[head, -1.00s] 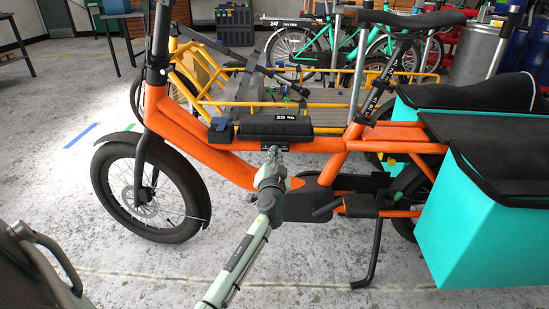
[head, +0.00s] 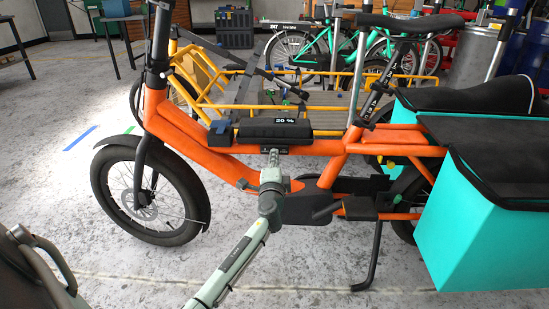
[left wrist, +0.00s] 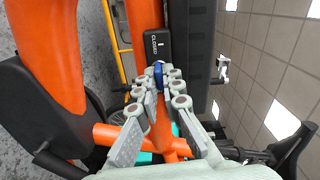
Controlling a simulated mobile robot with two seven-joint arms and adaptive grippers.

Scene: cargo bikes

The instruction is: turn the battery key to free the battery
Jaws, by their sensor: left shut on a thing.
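The black battery (head: 275,131), marked 20 %, lies on the orange frame of the cargo bike (head: 220,163). In the left wrist view, a black lock plate (left wrist: 166,46) reads "CLOSED" with a white mark beside it. The blue key (left wrist: 158,72) sticks out at the end of this plate. My left gripper (left wrist: 159,84) is shut on the key, its fingers hiding part of it. In the head view, my left gripper (head: 273,156) is at the battery's near side, and the key is hidden there. My right gripper is not in view.
Turquoise bags (head: 470,225) hang at the bike's rear right. A black kickstand (head: 371,262) and pedal parts lie right of my arm. A yellow-framed cargo bike (head: 345,80) stands close behind.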

